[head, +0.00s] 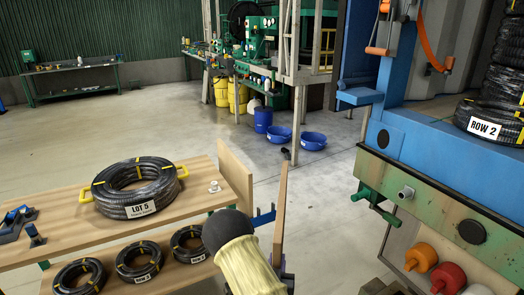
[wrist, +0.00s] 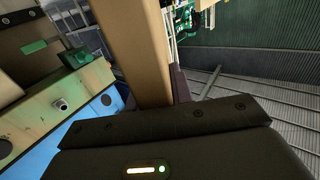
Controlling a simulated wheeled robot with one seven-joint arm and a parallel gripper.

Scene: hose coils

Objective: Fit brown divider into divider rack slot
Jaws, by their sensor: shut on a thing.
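The brown divider (head: 281,205) is a thin wooden board. It stands nearly upright and edge-on in the head view, right of the workbench's end. In the wrist view the brown divider (wrist: 136,50) runs up from between the jaws of my gripper (wrist: 160,103). My gripper is shut on it; one dark finger shows at the board's right side. In the head view my arm covers most of the gripper. A blue bracket (head: 263,217) shows left of the divider, apparently at the bench end. I cannot tell whether it is the divider rack slot, or whether the divider touches it.
A wooden workbench (head: 75,218) holds a large hose coil (head: 133,187) marked LOT 5, with smaller coils below. Another wooden panel (head: 236,177) stands at its right end. A green and blue machine (head: 440,180) stands close on the right. Open floor lies beyond.

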